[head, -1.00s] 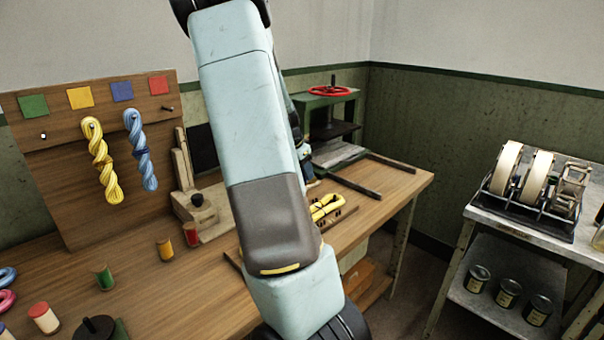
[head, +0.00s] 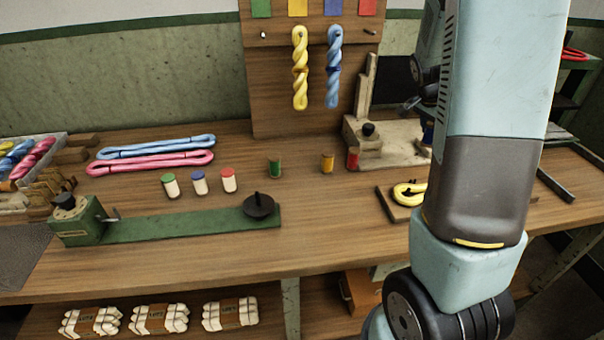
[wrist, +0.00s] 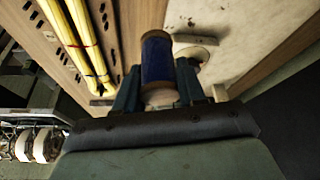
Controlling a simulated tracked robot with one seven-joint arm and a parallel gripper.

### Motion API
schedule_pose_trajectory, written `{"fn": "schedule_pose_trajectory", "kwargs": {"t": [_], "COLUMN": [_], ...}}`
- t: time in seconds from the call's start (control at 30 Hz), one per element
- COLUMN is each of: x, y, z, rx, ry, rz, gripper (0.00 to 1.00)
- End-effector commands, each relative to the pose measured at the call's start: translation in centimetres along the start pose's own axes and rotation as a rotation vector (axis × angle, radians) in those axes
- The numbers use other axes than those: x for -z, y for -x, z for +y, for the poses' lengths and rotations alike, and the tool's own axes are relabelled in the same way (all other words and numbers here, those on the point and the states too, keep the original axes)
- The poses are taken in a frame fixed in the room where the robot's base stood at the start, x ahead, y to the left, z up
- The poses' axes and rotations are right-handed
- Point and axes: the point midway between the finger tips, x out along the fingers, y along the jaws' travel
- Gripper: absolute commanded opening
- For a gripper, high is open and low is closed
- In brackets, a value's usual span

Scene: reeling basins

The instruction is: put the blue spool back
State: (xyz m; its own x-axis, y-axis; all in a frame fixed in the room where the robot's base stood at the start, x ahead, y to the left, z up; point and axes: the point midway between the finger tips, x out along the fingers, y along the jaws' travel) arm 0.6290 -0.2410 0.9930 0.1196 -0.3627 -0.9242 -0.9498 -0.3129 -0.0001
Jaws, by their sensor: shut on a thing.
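The blue spool (wrist: 157,58), with wooden ends, is between the two fingers of my gripper (wrist: 158,78) in the wrist view. My gripper is shut on it. In the head view a sliver of the blue spool (head: 428,132) shows beside my arm, which hides most of the gripper. It is over the pale stand (head: 388,150) at the back right. A green spool (head: 274,167), a yellow spool (head: 327,162) and a red spool (head: 352,159) stand upright in a row on the bench, left of and in front of that stand.
A yellow skein (head: 408,194) lies on a wooden board, partly behind my arm. White bobbins with coloured tops (head: 199,183) stand left of the spools, behind a green winder (head: 190,224). Twisted skeins (head: 300,70) hang on the upright board. The bench front is mostly clear.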

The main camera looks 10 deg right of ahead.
Motion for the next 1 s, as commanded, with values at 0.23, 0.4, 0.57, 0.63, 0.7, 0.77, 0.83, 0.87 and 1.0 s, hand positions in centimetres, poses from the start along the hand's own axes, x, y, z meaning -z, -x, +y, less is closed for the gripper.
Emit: {"fn": "schedule_pose_trajectory", "kwargs": {"t": [0.23, 0.4, 0.57, 0.63, 0.7, 0.77, 0.83, 0.87, 1.0], "x": [-9.3, -15.8, -22.0, -24.4, -26.5, -28.1, -29.5, -30.0, -31.4], "y": [4.7, 8.1, 11.3, 12.6, 13.8, 14.5, 15.3, 15.5, 16.2], "z": [-4.0, -5.2, -5.2, -4.8, -4.4, -3.9, -3.5, -3.3, -2.8], "rx": [0.119, 0.201, 0.281, 0.314, 0.345, 0.366, 0.389, 0.396, 0.417], "ry": [0.278, 0.478, 0.674, 0.754, 0.829, 0.883, 0.936, 0.954, 1.007], "rz": [-0.001, 0.001, 0.000, 0.001, 0.001, 0.000, 0.001, 0.000, 0.000], "gripper": [0.09, 0.09, 0.09, 0.09, 0.09, 0.09, 0.09, 0.09, 0.09]}}
